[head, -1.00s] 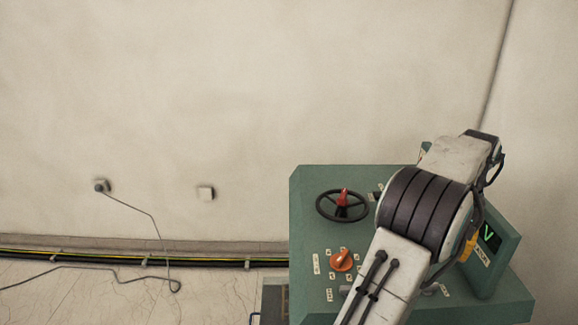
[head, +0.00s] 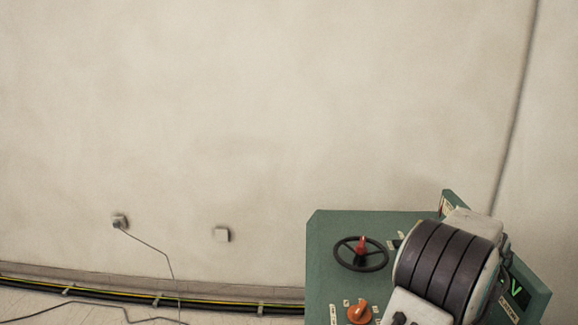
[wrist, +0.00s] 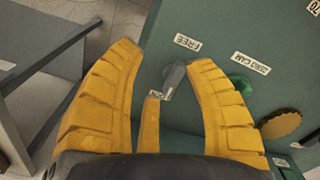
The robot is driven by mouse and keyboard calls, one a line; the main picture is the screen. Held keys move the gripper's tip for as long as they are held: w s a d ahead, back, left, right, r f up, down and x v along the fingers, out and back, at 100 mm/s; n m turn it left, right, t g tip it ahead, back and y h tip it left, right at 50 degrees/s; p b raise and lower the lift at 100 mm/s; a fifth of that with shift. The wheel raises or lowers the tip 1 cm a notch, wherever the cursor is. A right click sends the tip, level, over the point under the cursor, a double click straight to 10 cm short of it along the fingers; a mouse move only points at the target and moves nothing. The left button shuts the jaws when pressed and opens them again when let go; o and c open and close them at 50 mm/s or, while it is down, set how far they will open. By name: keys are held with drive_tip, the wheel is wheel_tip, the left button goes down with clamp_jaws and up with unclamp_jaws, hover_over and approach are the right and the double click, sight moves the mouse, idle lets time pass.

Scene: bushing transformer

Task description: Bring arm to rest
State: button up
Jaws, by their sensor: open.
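My arm (head: 447,262), white with a dark ribbed joint, stands in front of the green control console (head: 325,245) in the head view. My gripper (wrist: 163,58) shows in the wrist view with its yellow fingers spread apart. A grey lever or knob (wrist: 174,76) on the green panel appears between the fingertips, close to the right one. No object is held, and I cannot tell whether a finger touches the lever. The gripper is hidden in the head view.
The console carries a black handwheel (head: 362,254) with a red handle, an orange knob (head: 360,312) and a green-lit display (head: 517,290). In the wrist view, a green knob (wrist: 241,84) and a yellow disc (wrist: 282,124) lie right of the fingers. Left of the console is open.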

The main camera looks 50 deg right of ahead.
drive_tip(key=w+a+r+n+t, duration=0.1)
drive_tip(key=w+a+n, duration=0.5)
drive_tip(key=a, duration=0.8)
drive_tip(key=w+a+r+n+t, duration=0.1)
drive_tip(key=w+a+r+n, duration=0.2)
drive_tip(key=w+a+n, duration=0.4)
drive_tip(key=w+a+r+n+t, duration=0.1)
drive_tip(key=w+a+n, duration=0.6)
drive_tip(key=a, duration=1.4)
drive_tip(key=shift+w+r+n+t, duration=0.3)
drive_tip(key=shift+r+t, duration=0.1)
drive_tip(key=shift+r, duration=0.2)
